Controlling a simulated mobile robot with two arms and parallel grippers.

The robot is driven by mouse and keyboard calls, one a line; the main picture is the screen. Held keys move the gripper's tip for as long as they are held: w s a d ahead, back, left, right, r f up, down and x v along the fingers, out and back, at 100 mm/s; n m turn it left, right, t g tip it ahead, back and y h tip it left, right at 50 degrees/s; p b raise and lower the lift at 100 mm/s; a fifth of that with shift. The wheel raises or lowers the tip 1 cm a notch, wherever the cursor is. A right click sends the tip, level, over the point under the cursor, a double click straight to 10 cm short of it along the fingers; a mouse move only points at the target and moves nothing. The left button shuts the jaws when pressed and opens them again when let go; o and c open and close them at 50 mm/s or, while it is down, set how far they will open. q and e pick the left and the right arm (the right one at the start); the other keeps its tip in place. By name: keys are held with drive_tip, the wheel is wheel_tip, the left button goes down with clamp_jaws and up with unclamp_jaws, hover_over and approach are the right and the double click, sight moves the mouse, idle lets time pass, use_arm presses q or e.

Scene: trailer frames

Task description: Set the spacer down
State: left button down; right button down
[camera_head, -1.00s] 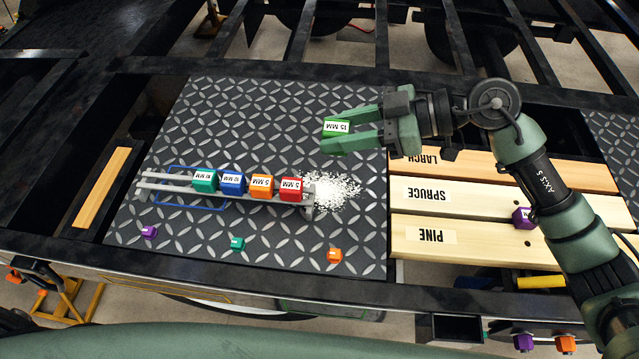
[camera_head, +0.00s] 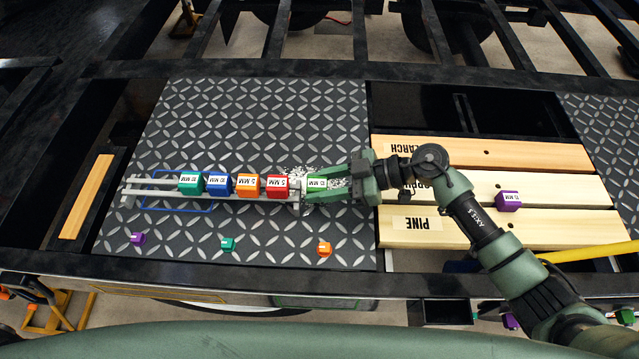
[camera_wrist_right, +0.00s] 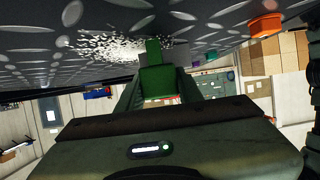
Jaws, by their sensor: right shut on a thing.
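The green spacer (camera_head: 317,183), with a white label, is between the fingers of my right gripper (camera_head: 312,187). The gripper is shut on it just right of the end of the grey rail rack (camera_head: 140,190), over the white granules. I cannot tell whether the spacer touches the plate. The rack holds a teal spacer (camera_head: 190,184), a blue one (camera_head: 219,185), an orange one (camera_head: 249,187) and a red one (camera_head: 278,187) in a row. In the right wrist view, green shapes between the fingers (camera_wrist_right: 158,82) are hard to tell apart. My left gripper is out of view.
White granules (camera_head: 340,183) lie on the dark tread plate (camera_head: 250,120). Small purple (camera_head: 137,238), teal (camera_head: 228,244) and orange (camera_head: 324,249) blocks lie near its front edge. Labelled planks (camera_head: 440,226) are at right, with a purple block (camera_head: 508,200) on them. The plate's back is clear.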

drive_tip(key=shift+f, duration=0.1)
drive_tip(key=c, duration=0.9)
unclamp_jaws()
drive_tip(key=shift+d, duration=0.1)
drive_tip(key=b+v, duration=0.2)
drive_tip(key=v, duration=1)
